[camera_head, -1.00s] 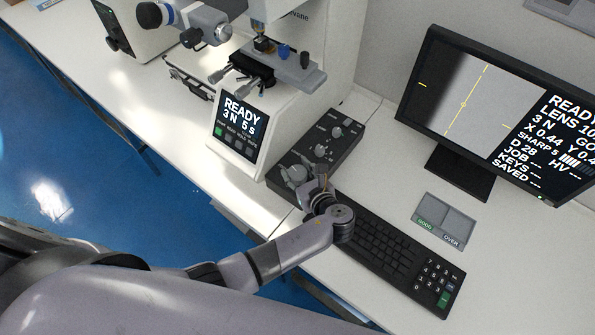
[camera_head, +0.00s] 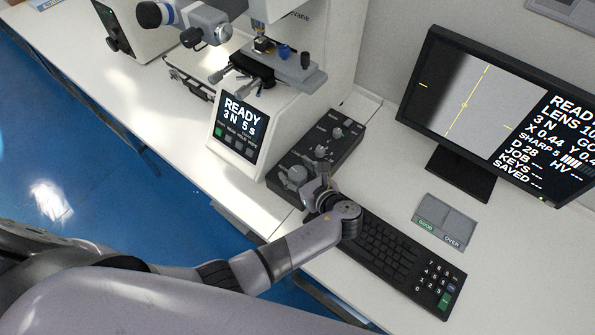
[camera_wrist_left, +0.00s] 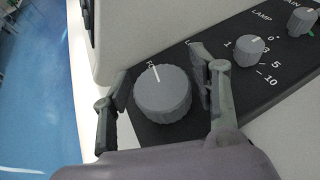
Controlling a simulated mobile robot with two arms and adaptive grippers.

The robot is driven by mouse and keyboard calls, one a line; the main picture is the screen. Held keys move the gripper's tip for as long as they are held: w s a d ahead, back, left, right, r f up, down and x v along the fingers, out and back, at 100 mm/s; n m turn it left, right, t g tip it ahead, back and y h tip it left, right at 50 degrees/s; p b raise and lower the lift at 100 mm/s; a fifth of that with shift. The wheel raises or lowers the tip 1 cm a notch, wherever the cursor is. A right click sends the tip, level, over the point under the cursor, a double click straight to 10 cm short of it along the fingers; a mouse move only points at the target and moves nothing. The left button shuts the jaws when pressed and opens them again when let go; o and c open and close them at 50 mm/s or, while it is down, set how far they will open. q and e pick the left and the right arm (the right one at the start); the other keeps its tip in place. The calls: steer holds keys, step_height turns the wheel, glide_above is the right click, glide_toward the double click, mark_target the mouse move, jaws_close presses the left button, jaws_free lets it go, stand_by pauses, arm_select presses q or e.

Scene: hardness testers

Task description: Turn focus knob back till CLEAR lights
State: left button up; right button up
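The focus knob (camera_wrist_left: 162,95) is a large grey ribbed dial with a white pointer line, on the black control box (camera_wrist_left: 185,137). In the left wrist view the line points up and slightly left, towards a partly hidden label. My left gripper (camera_wrist_left: 160,72) is open, with one finger on each side of the knob and visible gaps to it. In the head view my left gripper (camera_head: 313,188) is at the near end of the box, beside the knob (camera_head: 293,174). The monitor (camera_head: 472,100) shows READY, a SHARP line with a bar and a blurred grey picture; I see no CLEAR. My right gripper is out of view.
Smaller knobs, including the lamp knob (camera_wrist_left: 249,51), stand farther along the box. The keyboard (camera_head: 385,250) lies close by the left wrist. A plate marked GOOD and OVER (camera_head: 446,217) lies beyond it. The tester with its READY panel (camera_head: 238,125) stands behind the box.

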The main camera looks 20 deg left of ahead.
arm_select(q)
steer(key=shift+o, duration=0.7)
steer(key=shift+s+d, duration=0.1)
steer(key=shift+d, duration=0.05)
steer(key=v, duration=0.7)
steer(key=shift+s, duration=0.1)
